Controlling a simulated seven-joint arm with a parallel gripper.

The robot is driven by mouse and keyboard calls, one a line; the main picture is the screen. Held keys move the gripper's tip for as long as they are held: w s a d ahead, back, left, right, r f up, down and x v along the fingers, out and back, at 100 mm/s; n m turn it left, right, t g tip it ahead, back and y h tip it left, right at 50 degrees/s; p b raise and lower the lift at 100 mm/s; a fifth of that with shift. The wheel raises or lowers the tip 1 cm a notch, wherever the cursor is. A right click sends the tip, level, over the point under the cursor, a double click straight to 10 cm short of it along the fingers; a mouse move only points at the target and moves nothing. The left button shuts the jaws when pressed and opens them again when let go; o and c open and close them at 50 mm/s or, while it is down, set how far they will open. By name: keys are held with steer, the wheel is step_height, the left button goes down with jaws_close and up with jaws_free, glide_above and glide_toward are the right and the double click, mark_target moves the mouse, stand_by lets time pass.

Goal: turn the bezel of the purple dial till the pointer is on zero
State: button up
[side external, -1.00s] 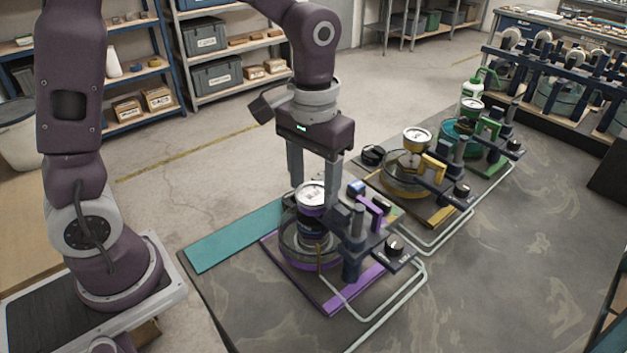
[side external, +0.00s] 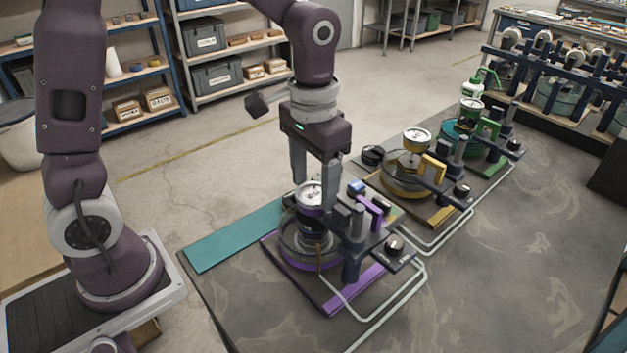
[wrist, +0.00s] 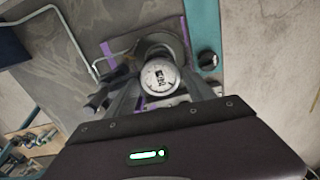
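The purple dial (side external: 311,192) has a round white face and stands upright on top of the purple-based fixture nearest my arm. It also shows in the wrist view (wrist: 160,78), where dark marks are on the face but the pointer and zero are too small to read. My gripper (side external: 314,183) points straight down at the dial. In the wrist view, my gripper's fingers (wrist: 161,84) lie on either side of the dial. I cannot tell whether the fingertips touch the bezel.
Purple clamp arms and dark posts (side external: 356,225) stand close on the dial's right. A yellow fixture (side external: 405,180) and a green fixture (side external: 482,140) stand farther along the bench. A teal strip (side external: 232,237) lies left. Bare bench (side external: 500,270) is at the right.

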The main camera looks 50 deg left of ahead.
mark_target(314, 192)
step_height(314, 192, up, 7)
steer(key=shift+f, duration=0.15)
steer(key=shift+r, duration=0.2)
steer(key=s+a+r+t, duration=0.1)
steer(key=s+a+t, duration=0.1)
steer(key=s, duration=0.6)
steer(key=s+a+r+t, duration=0.1)
steer(key=s+a+t, duration=0.1)
steer(key=s, duration=0.6)
steer(key=shift+s+a+r+n+t, duration=0.2)
steer(key=shift+n+t, duration=0.1)
steer(key=shift+t, duration=0.5)
stand_by(1.1)
